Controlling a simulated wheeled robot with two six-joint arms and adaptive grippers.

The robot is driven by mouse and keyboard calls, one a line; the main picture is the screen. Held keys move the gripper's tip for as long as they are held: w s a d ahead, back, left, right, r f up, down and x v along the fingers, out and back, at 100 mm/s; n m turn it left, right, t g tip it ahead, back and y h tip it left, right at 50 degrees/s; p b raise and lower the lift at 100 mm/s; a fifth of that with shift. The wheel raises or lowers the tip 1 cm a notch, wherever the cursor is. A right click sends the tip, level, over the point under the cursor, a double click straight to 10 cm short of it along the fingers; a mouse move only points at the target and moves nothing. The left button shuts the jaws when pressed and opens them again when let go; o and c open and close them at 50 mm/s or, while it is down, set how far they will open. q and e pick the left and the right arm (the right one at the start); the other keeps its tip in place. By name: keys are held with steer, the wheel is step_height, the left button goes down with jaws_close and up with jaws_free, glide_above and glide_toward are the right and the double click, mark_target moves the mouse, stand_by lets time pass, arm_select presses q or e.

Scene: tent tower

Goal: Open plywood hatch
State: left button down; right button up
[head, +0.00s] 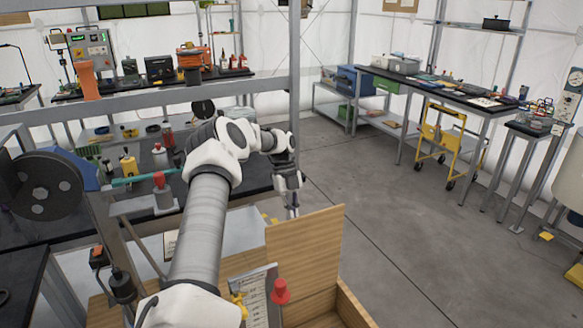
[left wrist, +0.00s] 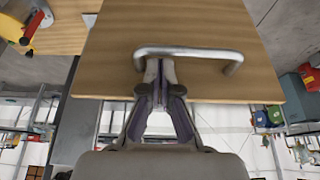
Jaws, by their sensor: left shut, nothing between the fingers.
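The plywood hatch (head: 305,245) stands raised and steeply tilted beside a wooden box (head: 352,305) at the bottom of the head view. In the left wrist view the hatch (left wrist: 190,30) fills the upper middle, with a bent metal handle (left wrist: 200,52) across its lower part. My left gripper (head: 292,210) is at the far side of the hatch's top edge. In the left wrist view its fingertips (left wrist: 160,68) are closed together and overlap the left end of the handle; I cannot tell whether they touch it. My right gripper is out of view.
A red knob-like piece (head: 281,291) and a printed sheet (head: 257,295) are at the hatch's near left. A metal frame post (head: 294,90) rises behind my left arm. A yellow cart (head: 441,145) stands under the right bench. The grey floor (head: 420,230) right of the hatch is open.

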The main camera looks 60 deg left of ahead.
arm_select(q)
steer(key=v, duration=1.1)
steer(key=shift+r, duration=0.2)
